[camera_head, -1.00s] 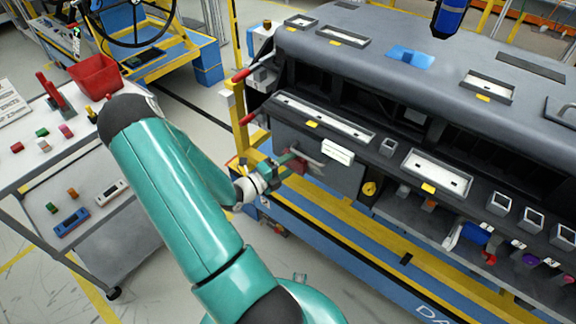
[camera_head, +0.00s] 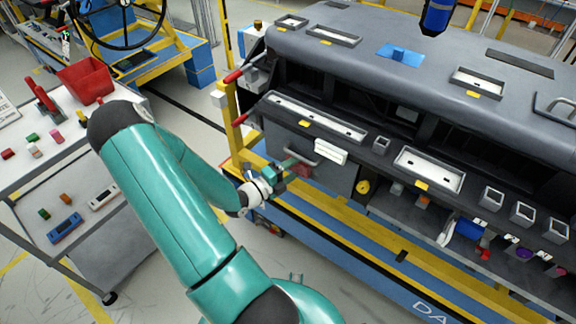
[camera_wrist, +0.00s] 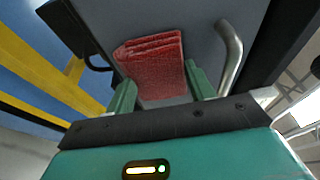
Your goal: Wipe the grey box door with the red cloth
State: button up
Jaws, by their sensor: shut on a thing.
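The red cloth (camera_wrist: 153,68) is folded and sits between the two green fingers of my gripper (camera_wrist: 160,90) in the wrist view. The grey box door (camera_wrist: 195,40) lies right behind the cloth; I cannot tell whether they touch. Its metal bar handle (camera_wrist: 231,58) is just right of my gripper. My gripper (camera_head: 292,168) is in front of the door's left part, with a little red cloth (camera_head: 304,170) visible.
The grey dashboard (camera_head: 350,55) overhangs the door. A yellow post (camera_head: 230,130) stands left of my gripper. Yellow and blue rails (camera_head: 330,222) run below. A cart (camera_head: 75,170) with small parts stands at the left.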

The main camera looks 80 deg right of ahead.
aim_at(305, 173)
jog(key=shift+o, duration=0.2)
jog(key=shift+s+a+r, duration=0.1)
jog(key=shift+s+a, duration=0.2)
jog(key=shift+s, duration=0.65)
jog(key=shift+s+a, duration=0.3)
jog(key=shift+s, duration=0.6)
jog(key=shift+s+a, duration=0.4)
jog(key=shift+s, duration=0.45)
jog(key=shift+s+a, duration=0.4)
jog(key=shift+s, duration=0.4)
jog(key=shift+w+d, duration=0.3)
jog(key=shift+w, duration=0.65)
jog(key=shift+w+d, duration=0.25)
jog(key=shift+w, duration=0.7)
jog(key=w+d, duration=0.3)
jog(key=w, duration=0.3)
jog(key=shift+w+d, duration=0.2)
jog(key=shift+d, duration=0.05)
jog(key=w+a, duration=0.2)
jog(key=a, duration=0.3)
jog(key=shift+a, duration=0.3)
jog(key=shift+w, duration=0.15)
jog(key=shift+w+a, duration=0.3)
jog(key=shift+a, duration=0.4)
jog(key=shift+w+a, duration=0.25)
jog(key=shift+a, duration=0.45)
